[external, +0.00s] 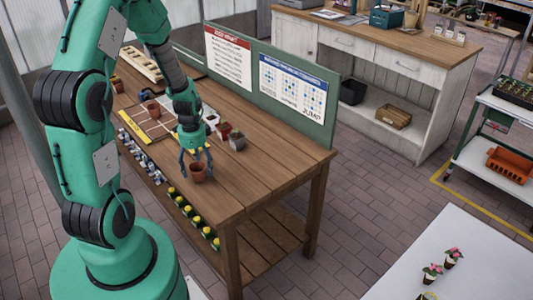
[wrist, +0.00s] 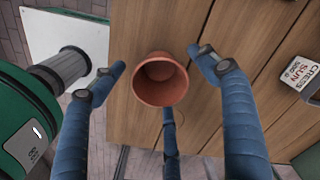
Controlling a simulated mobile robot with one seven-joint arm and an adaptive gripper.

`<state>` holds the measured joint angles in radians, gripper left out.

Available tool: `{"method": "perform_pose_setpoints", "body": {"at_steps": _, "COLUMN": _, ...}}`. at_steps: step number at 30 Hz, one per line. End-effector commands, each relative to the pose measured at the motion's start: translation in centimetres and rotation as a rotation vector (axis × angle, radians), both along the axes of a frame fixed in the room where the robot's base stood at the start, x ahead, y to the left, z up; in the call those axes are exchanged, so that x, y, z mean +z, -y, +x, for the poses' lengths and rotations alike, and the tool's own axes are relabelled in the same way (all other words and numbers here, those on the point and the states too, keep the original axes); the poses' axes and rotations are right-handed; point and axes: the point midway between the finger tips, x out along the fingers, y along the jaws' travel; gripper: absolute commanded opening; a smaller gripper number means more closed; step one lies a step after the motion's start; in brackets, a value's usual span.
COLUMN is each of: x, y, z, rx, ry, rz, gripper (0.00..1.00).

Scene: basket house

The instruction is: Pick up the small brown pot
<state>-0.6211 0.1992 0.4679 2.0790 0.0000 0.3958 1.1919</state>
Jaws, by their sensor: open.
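The small brown pot (external: 198,175) is an empty terracotta pot standing upright on the wooden table near its front edge. In the wrist view the pot (wrist: 160,88) is seen from above, with its open mouth and inside visible. My gripper (external: 197,164) is right above and around the pot, pointing down. In the wrist view its blue fingers (wrist: 157,62) are spread open, one to the left and one to the right of the pot, with a third finger below it. Gaps show between the side fingers and the pot, so it is not gripped.
Several other pots stand behind my gripper, including a grey one (external: 237,141) and a reddish one (external: 223,131). Yellow-capped bottles (external: 192,212) line a lower ledge at the front. A green board (external: 285,85) with posters stands along the back. The table's right part is clear.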

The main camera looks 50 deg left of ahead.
Motion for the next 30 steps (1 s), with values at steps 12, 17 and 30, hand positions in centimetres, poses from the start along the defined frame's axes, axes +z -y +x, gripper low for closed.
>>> {"method": "perform_pose_setpoints", "body": {"at_steps": 12, "x": -0.07, "y": -0.01, "z": 0.01, "rx": 0.000, "ry": 0.000, "rz": 0.000, "gripper": 0.74}}
{"method": "perform_pose_setpoints", "body": {"at_steps": 17, "x": -0.07, "y": -0.01, "z": 0.01, "rx": 0.000, "ry": 0.000, "rz": 0.000, "gripper": 0.72}}
{"method": "perform_pose_setpoints", "body": {"at_steps": 30, "x": -0.08, "y": -0.01, "z": 0.01, "rx": 0.000, "ry": 0.000, "rz": 0.000, "gripper": 0.34}}
